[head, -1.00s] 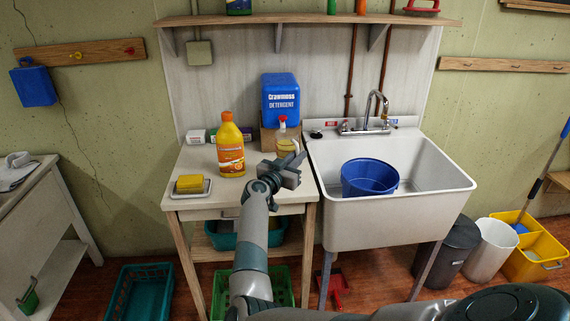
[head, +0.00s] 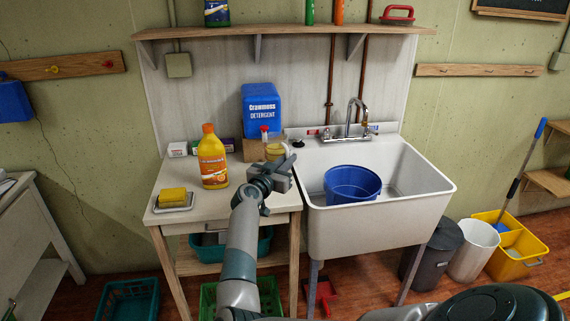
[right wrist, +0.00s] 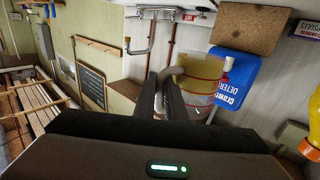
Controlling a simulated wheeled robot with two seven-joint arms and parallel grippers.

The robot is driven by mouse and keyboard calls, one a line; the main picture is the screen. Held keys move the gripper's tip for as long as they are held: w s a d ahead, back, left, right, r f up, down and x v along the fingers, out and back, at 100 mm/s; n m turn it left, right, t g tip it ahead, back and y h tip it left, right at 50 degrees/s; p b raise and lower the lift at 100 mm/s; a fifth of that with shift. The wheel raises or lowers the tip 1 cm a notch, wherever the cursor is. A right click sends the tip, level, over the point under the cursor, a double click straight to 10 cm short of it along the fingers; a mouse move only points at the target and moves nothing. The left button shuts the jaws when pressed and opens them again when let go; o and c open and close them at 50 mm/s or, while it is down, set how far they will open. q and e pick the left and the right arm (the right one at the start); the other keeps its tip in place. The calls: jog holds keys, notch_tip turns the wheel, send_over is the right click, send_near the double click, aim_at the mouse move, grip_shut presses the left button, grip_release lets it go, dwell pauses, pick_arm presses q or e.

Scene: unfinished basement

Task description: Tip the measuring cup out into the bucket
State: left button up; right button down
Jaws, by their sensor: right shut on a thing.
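The measuring cup (head: 275,151) is clear with yellowish contents. It shows just behind my right gripper, in front of the blue detergent jug. In the right wrist view the cup (right wrist: 203,72) is large, with red markings, and its handle is between the fingers. My right gripper (head: 277,170) is shut on that handle; its fingers also show in the right wrist view (right wrist: 167,92). Whether the cup's base touches the table is hidden. The blue bucket (head: 352,184) stands in the white sink, right of the gripper. My left gripper is out of view.
The sink (head: 425,190) has a faucet (head: 357,112) at its back. A shelf (head: 285,32) runs above. Bins and a yellow mop bucket (head: 515,250) stand right.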

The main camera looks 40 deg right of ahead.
jog(key=s+a+r+p, duration=0.15)
jog(key=s+r, duration=0.35)
jog(key=r, duration=0.7)
jog(key=s+a+r+n+t+y+p, duration=0.2)
jog(key=a+r+n+t, duration=0.15)
jog(key=a, duration=0.45)
jog(key=s+a+f+n+t+y+p, duration=0.1)
jog(key=s+a+f+n+t+y, duration=0.2)
jog(key=a, duration=0.5)
jog(key=s+a+n+t+y+p, duration=0.1)
jog(key=s+a+n+t+y, duration=0.2)
jog(key=a, duration=0.6)
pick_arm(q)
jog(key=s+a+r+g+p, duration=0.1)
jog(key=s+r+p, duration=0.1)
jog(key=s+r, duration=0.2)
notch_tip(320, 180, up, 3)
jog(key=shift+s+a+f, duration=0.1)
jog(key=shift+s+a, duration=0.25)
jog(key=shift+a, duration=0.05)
pick_arm(e)
jog(key=s+a+f+n+t+y, duration=0.1)
jog(key=s+a+f+n+y, duration=0.1)
jog(key=s+a+f+y, duration=0.2)
jog(key=s+a+f+n+y, duration=0.2)
jog(key=s+a+f+y, duration=0.2)
jog(key=s+a, duration=0.5)
jog(key=shift+s+f+t+y, duration=0.3)
jog(key=shift+t, duration=0.05)
